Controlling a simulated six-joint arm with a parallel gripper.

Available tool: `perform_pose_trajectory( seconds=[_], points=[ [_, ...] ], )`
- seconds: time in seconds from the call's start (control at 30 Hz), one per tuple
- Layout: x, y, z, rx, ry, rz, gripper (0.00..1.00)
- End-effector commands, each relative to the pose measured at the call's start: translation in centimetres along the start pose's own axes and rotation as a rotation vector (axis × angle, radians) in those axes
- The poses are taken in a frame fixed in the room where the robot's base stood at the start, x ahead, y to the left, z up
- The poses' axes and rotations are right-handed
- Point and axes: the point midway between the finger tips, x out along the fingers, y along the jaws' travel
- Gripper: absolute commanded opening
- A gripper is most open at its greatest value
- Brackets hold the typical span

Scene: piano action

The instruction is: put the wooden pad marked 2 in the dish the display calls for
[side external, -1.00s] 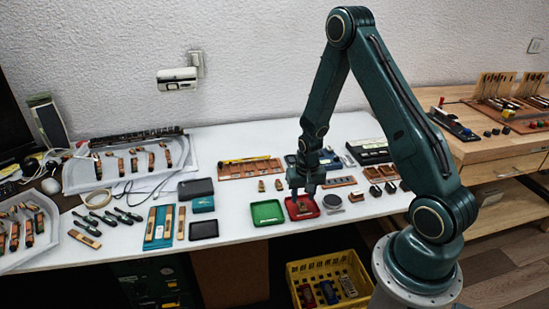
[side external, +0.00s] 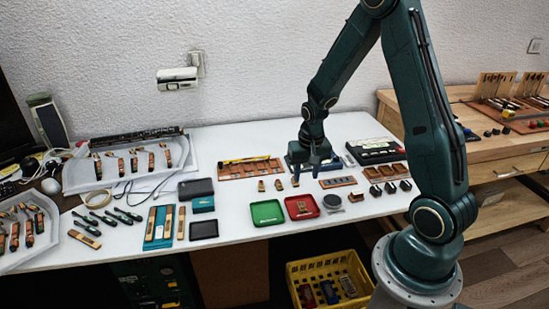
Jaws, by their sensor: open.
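A small wooden pad (side external: 302,206) lies in the red dish (side external: 313,212). Its marking is too small to read. The green dish (side external: 267,212) stands just left of the red one and looks empty. A black dish (side external: 204,230) farther left also looks empty. My gripper (side external: 305,179) is open with its fingers down, behind the red dish and apart from it. Small wooden pieces (side external: 261,186) and (side external: 279,185) stand on the white table left of my gripper; no number on them can be read. I cannot make out any display reading.
A wooden rack (side external: 250,168) lies behind, left of my gripper. A slotted wooden block (side external: 338,182) and a round grey tin (side external: 332,202) are to the right. Dark-topped wooden parts (side external: 385,173) stand farther right. A yellow crate (side external: 330,283) sits below the table's front edge.

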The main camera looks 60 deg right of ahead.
Motion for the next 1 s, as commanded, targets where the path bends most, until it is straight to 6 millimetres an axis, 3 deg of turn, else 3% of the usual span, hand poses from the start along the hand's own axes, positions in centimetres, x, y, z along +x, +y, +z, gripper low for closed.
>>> perform_pose_trajectory(
  seconds=[0.67,0.87,1.0],
  points=[
    [-0.3,-0.1,0.0,-0.004,0.003,-0.002,0.41],
    [-2.3,-0.9,0.3,-0.041,0.022,-0.014,0.41],
    [-5.1,-1.8,1.0,-0.092,0.047,-0.03,0.41]
  ],
)
